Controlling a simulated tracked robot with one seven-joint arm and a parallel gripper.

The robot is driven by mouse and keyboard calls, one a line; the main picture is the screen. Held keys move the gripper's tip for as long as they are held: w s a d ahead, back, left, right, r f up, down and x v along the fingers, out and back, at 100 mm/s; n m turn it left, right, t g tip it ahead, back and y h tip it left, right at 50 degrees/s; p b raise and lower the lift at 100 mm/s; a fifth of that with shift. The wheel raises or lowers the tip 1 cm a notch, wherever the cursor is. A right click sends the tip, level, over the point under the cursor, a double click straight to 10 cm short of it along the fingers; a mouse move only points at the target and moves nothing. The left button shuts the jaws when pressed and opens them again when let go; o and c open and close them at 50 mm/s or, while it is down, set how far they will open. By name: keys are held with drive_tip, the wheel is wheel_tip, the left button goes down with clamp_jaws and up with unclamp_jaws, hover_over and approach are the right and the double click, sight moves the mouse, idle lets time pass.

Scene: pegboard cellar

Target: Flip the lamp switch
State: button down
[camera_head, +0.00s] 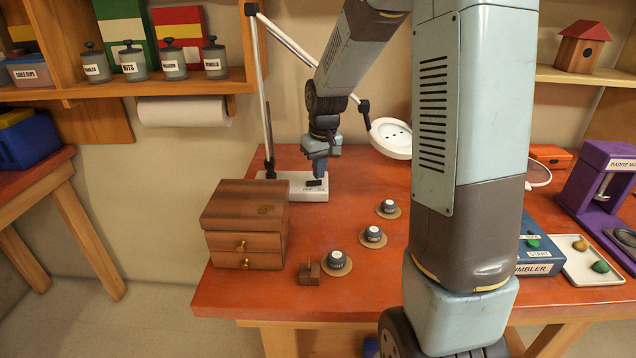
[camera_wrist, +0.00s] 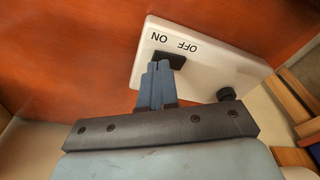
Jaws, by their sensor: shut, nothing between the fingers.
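The lamp (camera_head: 388,138) has a round white head on a jointed arm and a white base (camera_head: 308,193) at the back left of the red table. The black switch (camera_head: 314,183) sits on that base. In the wrist view the base (camera_wrist: 205,50) carries the words ON and OFF beside the black switch (camera_wrist: 172,58). My gripper (camera_head: 319,175) points down over the base. Its shut, empty fingers (camera_wrist: 162,68) are at the switch and hide part of it. I cannot tell whether they touch it.
A wooden drawer box (camera_head: 245,228) stands left of the base. Several small labelled jars sit on round mats, one of them a jar (camera_head: 335,259) beside a small wooden block (camera_head: 309,274). A purple press (camera_head: 603,185) and a blue tumbler (camera_head: 538,250) are at the right.

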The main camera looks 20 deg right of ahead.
sight(319, 182)
drive_tip(key=shift+f, duration=0.75)
idle(0.5)
drive_tip(key=shift+r, duration=3.55)
